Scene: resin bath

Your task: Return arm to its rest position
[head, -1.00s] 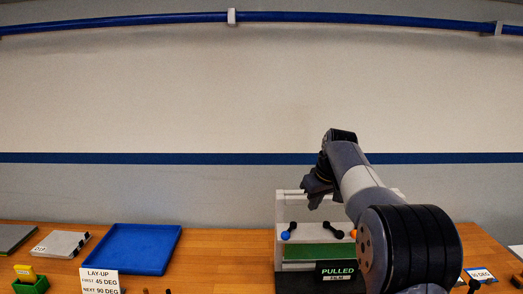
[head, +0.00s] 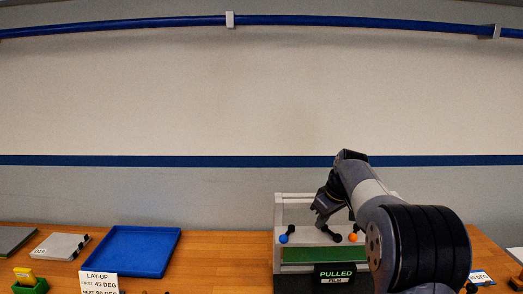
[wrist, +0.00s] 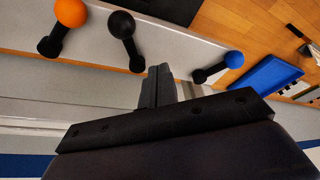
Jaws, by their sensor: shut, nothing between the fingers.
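My gripper (head: 322,222) is shut and empty, in front of the grey-white bath frame (head: 278,212) at the right of the bench. In the wrist view its closed fingers (wrist: 158,84) point toward the panel with the levers. A blue-knobbed lever (head: 285,238) stands left of the gripper, and a black-knobbed lever (head: 335,236) and an orange-knobbed lever (head: 353,237) stand to its right. In the wrist view I see the orange knob (wrist: 70,12), black knob (wrist: 121,24) and blue knob (wrist: 234,59). No contact with them is visible. My arm hides the bath's right part.
A green strip (head: 310,254) and a sign reading PULLED FILM (head: 335,273) are at the bath's front. A blue tray (head: 130,250), a LAY-UP card (head: 99,282), a grey block (head: 60,246) and a green holder (head: 30,286) lie left. Bare bench lies between tray and bath.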

